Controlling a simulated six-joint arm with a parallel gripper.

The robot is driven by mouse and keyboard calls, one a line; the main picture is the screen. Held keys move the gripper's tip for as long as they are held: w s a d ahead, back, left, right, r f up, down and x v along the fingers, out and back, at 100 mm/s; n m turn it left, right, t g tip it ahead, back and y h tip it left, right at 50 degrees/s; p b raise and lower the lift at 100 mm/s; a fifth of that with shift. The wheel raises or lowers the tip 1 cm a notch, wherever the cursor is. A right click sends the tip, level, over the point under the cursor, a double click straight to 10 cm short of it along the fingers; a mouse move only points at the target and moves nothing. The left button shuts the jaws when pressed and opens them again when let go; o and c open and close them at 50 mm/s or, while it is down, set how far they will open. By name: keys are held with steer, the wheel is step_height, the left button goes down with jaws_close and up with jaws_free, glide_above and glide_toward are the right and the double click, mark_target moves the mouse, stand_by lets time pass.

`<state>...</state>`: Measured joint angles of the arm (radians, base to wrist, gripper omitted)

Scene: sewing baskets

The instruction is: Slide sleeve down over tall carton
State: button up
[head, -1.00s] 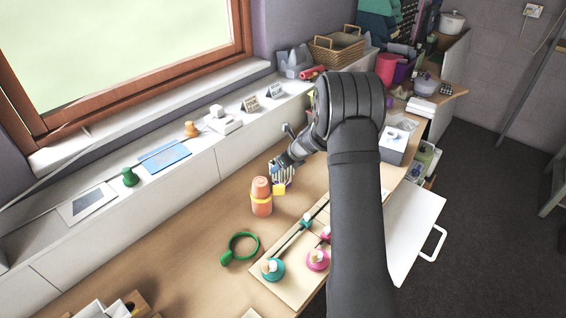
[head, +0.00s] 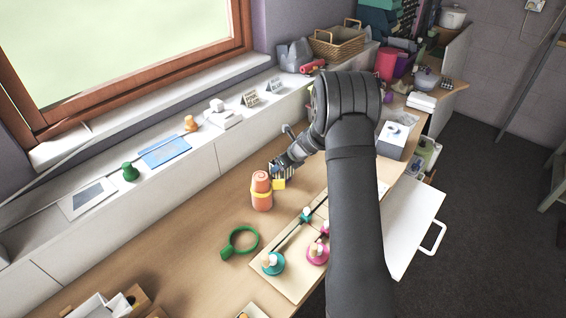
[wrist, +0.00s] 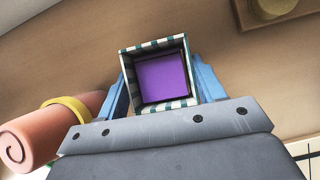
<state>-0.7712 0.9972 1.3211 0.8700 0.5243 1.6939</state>
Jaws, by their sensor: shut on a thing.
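The carton's sides and base are hidden, so I cannot tell how far down the sleeve is.
A green ring (head: 243,240) lies nearer on the table. A board (head: 288,254) with teal and pink knobs lies to the right.

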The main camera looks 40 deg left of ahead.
steer(key=shift+f, duration=0.6)
steer(key=shift+f, duration=0.7)
steer(key=shift+f, duration=0.3)
steer(key=o, duration=1.3)
steer(key=shift+c, duration=0.2)
steer(key=shift+r, duration=0.15)
steer(key=v, duration=1.7)
steer(key=shift+d, duration=0.1)
